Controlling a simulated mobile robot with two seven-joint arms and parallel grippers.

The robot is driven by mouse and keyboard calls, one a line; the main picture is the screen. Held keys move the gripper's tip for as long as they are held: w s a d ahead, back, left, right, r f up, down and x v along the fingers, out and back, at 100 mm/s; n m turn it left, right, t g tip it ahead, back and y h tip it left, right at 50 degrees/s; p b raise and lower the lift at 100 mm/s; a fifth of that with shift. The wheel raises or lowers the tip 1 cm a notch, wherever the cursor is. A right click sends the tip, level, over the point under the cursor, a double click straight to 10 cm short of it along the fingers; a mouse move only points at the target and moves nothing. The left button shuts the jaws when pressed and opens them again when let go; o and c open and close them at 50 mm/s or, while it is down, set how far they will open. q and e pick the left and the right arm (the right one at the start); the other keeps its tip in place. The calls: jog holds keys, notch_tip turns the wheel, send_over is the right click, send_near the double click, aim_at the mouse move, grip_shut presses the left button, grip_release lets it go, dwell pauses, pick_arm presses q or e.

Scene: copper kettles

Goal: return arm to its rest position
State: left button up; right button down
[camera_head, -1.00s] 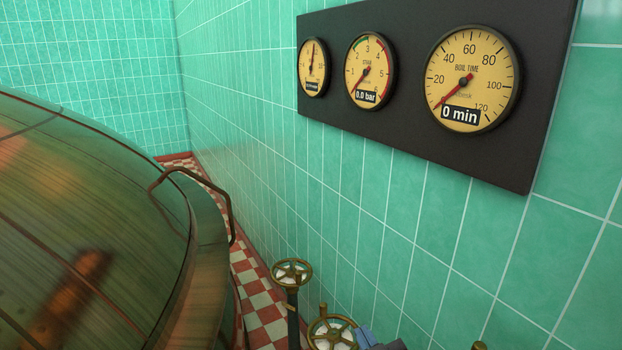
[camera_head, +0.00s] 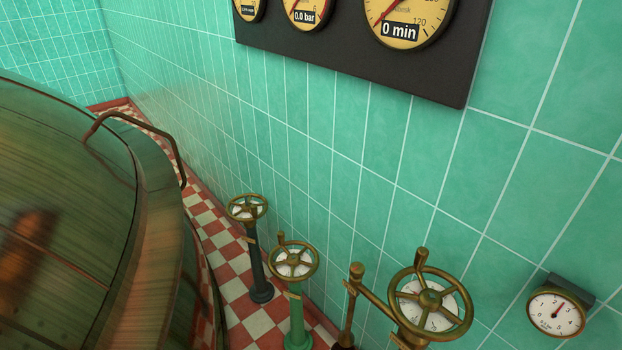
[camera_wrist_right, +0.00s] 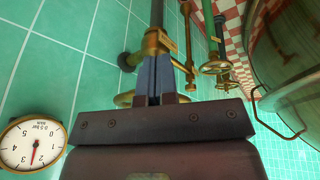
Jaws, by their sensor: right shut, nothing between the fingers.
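In the right wrist view, my right gripper (camera_wrist_right: 155,82) shows as two blue-grey fingers held together with nothing between them. Its dark mount fills the lower middle of that view. A brass valve wheel shows partly behind the fingers, and I cannot tell whether they touch it. No part of my right gripper shows in the head view. My left gripper is in neither view.
A large copper kettle (camera_head: 75,240) with a bent handle fills the left. Several valve handwheels, including a brass one (camera_head: 430,298), stand along the green tiled wall (camera_head: 330,130). A black gauge panel (camera_head: 350,70) hangs above. A small gauge (camera_head: 556,313) is at lower right.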

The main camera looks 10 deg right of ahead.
jog(key=w+f+t, duration=0.7)
jog(key=f, duration=0.3)
jog(key=shift+f+n+t+y, duration=0.25)
jog(key=shift+n+t+y, duration=0.15)
